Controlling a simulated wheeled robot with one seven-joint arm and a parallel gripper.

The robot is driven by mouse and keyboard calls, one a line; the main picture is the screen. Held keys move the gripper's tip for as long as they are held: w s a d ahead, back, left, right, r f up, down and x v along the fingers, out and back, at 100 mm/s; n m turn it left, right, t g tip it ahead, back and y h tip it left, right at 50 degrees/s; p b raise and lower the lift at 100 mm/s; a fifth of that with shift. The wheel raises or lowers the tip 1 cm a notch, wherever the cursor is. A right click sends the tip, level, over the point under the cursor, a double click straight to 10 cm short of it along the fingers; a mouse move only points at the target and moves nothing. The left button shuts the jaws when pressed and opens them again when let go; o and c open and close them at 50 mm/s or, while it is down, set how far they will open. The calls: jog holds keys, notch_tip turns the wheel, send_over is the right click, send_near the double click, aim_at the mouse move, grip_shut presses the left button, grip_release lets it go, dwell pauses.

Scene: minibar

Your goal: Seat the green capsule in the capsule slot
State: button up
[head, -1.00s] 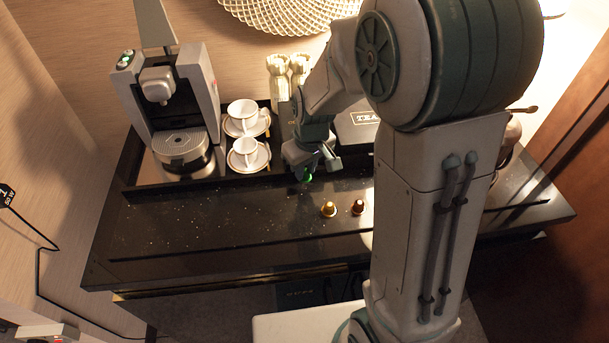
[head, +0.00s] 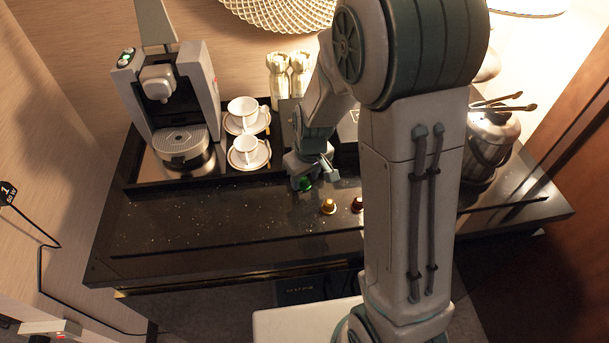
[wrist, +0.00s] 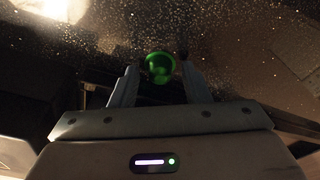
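The green capsule (head: 305,184) is between the fingers of my gripper (head: 312,181), above the dark counter in front of the tray. In the wrist view the green capsule (wrist: 160,66) sits between the two fingertips of my gripper (wrist: 158,78), and the fingers look shut on it. Any gap beside it is too dark to judge. The coffee machine (head: 203,85) stands at the left with its lever (head: 155,22) raised. I cannot clearly make out the capsule slot on it.
A gold capsule (head: 328,206) and a brown capsule (head: 357,204) stand on the counter (head: 200,225) right of my gripper. Two white cups on saucers (head: 262,162) stand on the black tray beside the machine. A metal bucket (head: 490,140) stands at the right. The counter's left front is clear.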

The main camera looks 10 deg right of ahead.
jog(key=shift+r, duration=0.1)
notch_tip(320, 180, up, 11)
jog(key=s, duration=0.2)
jog(key=s+d+r+m+t, duration=0.1)
jog(key=s+d+r+m, duration=0.1)
jog(key=s, duration=0.5)
jog(key=s+d+r+m, duration=0.3)
jog(key=s+d+r, duration=0.1)
jog(key=s, duration=0.3)
jog(key=shift+s+d+t+h+b, duration=0.2)
jog(key=shift+d+t+h+b, duration=0.15)
jog(key=shift+t+h, duration=0.05)
jog(key=shift+s+d, duration=0.1)
jog(key=shift+s, duration=0.3)
jog(key=shift+c, duration=0.6)
